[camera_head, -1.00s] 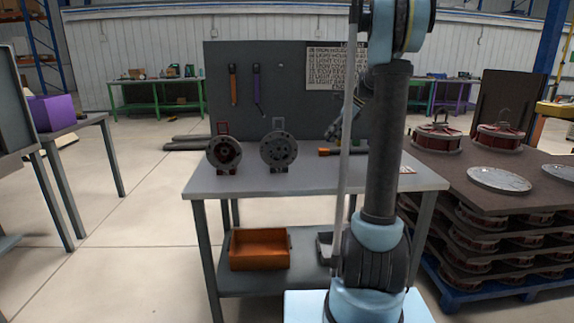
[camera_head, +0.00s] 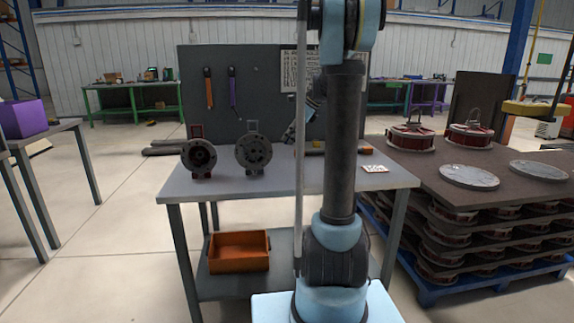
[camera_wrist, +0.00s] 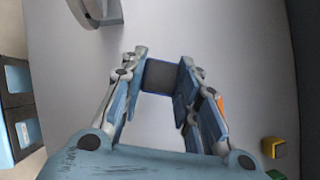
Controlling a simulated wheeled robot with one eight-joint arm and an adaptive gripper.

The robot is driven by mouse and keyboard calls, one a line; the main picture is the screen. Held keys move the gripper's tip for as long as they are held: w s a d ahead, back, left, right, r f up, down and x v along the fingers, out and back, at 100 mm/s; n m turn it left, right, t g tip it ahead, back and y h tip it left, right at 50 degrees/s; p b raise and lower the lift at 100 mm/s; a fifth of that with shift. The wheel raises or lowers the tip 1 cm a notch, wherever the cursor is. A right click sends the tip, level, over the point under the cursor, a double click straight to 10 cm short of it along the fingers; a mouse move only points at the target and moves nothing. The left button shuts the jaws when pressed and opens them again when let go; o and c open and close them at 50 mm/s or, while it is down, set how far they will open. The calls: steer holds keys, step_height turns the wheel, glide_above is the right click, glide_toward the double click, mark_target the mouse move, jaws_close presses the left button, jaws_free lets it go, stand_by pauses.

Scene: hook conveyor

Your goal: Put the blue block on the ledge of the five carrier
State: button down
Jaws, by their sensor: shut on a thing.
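My gripper (camera_wrist: 162,68) is shut on a block (camera_wrist: 158,77) in the wrist view. The block's near face looks dark grey, with blue along its edge. It sits between the two fingertips, above the pale grey table surface. In the head view my arm hides the gripper and the block. A yellow hanging part (camera_head: 540,108) shows at the right edge of the head view; I cannot tell whether it is a carrier. No carrier marked five can be made out.
The workbench (camera_head: 235,187) bears two round flanged metal parts (camera_head: 199,157) and stands before a dark tool board. An orange bin (camera_head: 239,251) is on its lower shelf. A loaded pallet (camera_head: 440,283) stands right; open floor lies left.

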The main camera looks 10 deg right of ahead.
steer(key=shift+s+a+f, duration=0.1)
steer(key=shift+f, duration=4.9)
steer(key=c, duration=1.2)
jaws_free()
